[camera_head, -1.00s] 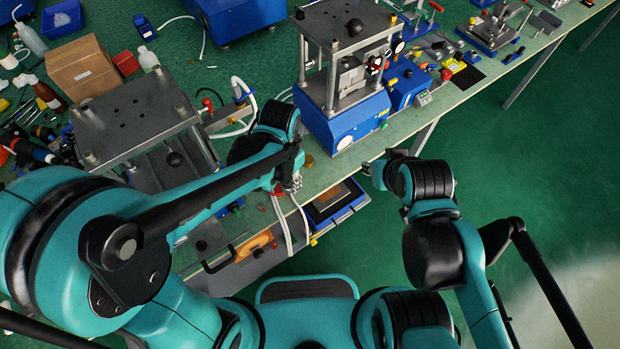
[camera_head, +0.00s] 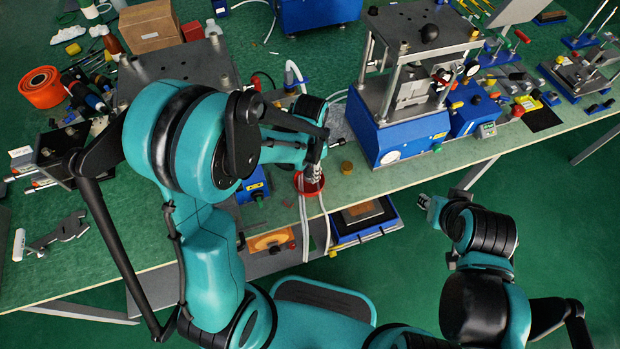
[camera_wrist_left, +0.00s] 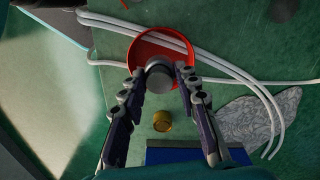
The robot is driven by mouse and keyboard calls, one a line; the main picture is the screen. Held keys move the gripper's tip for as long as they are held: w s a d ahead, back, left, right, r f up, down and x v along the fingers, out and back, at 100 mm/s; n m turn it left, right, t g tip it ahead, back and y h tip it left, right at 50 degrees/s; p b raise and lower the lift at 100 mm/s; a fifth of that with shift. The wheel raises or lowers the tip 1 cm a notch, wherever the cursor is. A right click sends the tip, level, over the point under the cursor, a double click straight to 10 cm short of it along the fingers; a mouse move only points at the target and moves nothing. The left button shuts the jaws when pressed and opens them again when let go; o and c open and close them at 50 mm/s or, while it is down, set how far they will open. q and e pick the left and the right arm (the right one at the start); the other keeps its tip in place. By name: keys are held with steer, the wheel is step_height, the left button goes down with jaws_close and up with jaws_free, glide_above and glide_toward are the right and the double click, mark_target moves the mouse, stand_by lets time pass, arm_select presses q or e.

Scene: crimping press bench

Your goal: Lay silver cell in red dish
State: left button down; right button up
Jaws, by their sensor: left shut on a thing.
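The red dish (camera_head: 321,188) sits near the front edge of the bench; it also shows in the left wrist view (camera_wrist_left: 187,44). My left gripper (camera_head: 312,180) points down over the dish. In the left wrist view, its fingers (camera_wrist_left: 160,82) are shut on the silver cell (camera_wrist_left: 159,75), a short grey cylinder. The cell overlaps the near part of the dish in that view; I cannot tell whether it touches the dish floor. My right gripper (camera_head: 425,203) hangs beyond the bench's front edge, away from the dish; its jaw opening is too small to judge.
White tubes (camera_wrist_left: 225,66) run beside and past the dish. A small brass-coloured round piece (camera_wrist_left: 162,121) lies near it. A crumpled grey cloth or bag (camera_wrist_left: 247,118) lies on the bench. A blue-based press (camera_head: 398,140) stands to the right.

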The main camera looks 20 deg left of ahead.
mark_target(310, 173)
arm_select(q)
step_height(310, 173, down, 4)
steer(key=shift+w+f+b, duration=0.1)
steer(key=shift+f+b, duration=0.05)
steer(key=shift+b, duration=0.85)
steer(key=c, duration=1.6)
jaws_free()
steer(key=shift+f, duration=0.1)
steer(key=shift+o, duration=0.9)
